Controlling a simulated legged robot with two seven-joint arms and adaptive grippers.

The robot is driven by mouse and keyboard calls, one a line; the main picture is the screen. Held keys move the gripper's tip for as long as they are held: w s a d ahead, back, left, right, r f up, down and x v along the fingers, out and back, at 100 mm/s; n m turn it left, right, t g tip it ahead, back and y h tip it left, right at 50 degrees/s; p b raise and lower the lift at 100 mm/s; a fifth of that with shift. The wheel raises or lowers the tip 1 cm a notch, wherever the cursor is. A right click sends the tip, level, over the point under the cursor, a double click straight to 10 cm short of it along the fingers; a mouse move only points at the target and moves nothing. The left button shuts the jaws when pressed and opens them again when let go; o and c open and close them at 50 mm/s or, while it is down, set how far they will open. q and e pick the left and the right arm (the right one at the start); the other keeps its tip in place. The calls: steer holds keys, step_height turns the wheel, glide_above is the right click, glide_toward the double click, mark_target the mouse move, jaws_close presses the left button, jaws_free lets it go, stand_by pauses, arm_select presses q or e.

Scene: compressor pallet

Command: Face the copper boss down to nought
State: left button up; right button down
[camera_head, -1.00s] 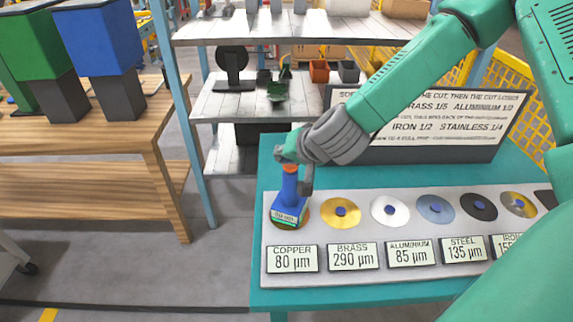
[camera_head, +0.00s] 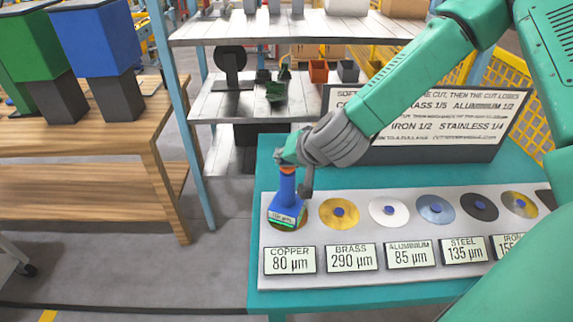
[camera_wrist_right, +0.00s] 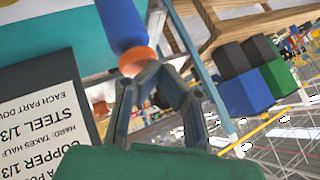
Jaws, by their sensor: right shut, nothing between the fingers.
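The copper boss (camera_head: 287,229) is the leftmost disc on the grey plate (camera_head: 400,277), mostly hidden under a blue tool (camera_head: 287,190). The tool stands nearly upright over it, with an orange collar on top and a small display too small to read for sure. The copper display (camera_head: 290,261) reads 80 µm. My right gripper (camera_head: 293,168) is at the tool's top. In the right wrist view the fingers (camera_wrist_right: 150,80) are closed beside the orange collar (camera_wrist_right: 138,60), with the blue body (camera_wrist_right: 122,25) beyond. My left gripper is out of view.
Brass (camera_head: 339,214), aluminium (camera_head: 389,211), steel (camera_head: 435,209) and further discs run to the right, each with a blue centre. A rules sign (camera_head: 430,125) stands behind. A shelf (camera_head: 250,106) stands behind the teal table (camera_head: 375,176); a wooden bench (camera_head: 80,135) is left.

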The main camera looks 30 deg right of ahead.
steer(key=shift+d+f, duration=0.25)
steer(key=shift+d, duration=0.1)
steer(key=shift+a, duration=0.5)
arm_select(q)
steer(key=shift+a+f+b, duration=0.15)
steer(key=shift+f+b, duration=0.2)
arm_select(e)
steer(key=shift+a+f, duration=0.1)
steer(key=shift+f, duration=0.1)
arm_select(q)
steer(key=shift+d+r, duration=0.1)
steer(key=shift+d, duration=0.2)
arm_select(e)
steer(key=shift+d+f, duration=0.1)
steer(key=shift+d, duration=0.25)
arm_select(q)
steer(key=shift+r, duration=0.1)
arm_select(e)
steer(key=shift+d+r+p, duration=0.2)
steer(key=shift+r+p, duration=0.65)
steer(key=shift+p, duration=0.05)
steer(key=shift+d+r+p, duration=0.25)
steer(key=shift+r+p, duration=0.15)
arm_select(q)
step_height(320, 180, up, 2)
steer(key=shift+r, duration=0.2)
arm_select(e)
steer(key=shift+d, duration=0.15)
steer(key=shift+f, duration=0.1)
